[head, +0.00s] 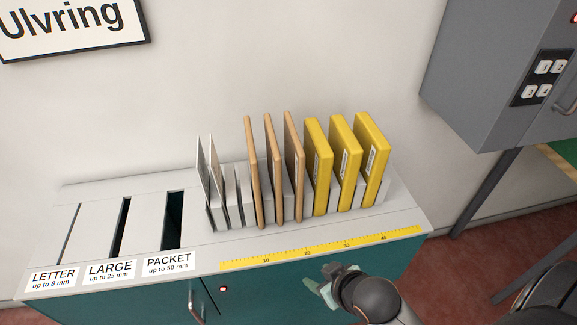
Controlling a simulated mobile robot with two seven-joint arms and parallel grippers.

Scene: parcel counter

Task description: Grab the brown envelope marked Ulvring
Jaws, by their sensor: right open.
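Three brown envelopes stand upright side by side in the rack on the counter: a left one (252,172), a middle one (273,170) and a right one (293,167). They show mostly their narrow edges, and I can read no name on any of them. A wall sign (70,22) reads "Ulvring". My right gripper (320,290) is open and empty, low in front of the counter's front edge, below and to the right of the brown envelopes and apart from them. My left gripper is out of view.
Two thin white envelopes (205,172) stand left of the brown ones and three yellow packets (343,165) stand right. The counter top (95,225) has slots labelled Letter, Large and Packet. A yellow ruler (325,247) runs along the front. A grey cabinet (480,70) hangs at right.

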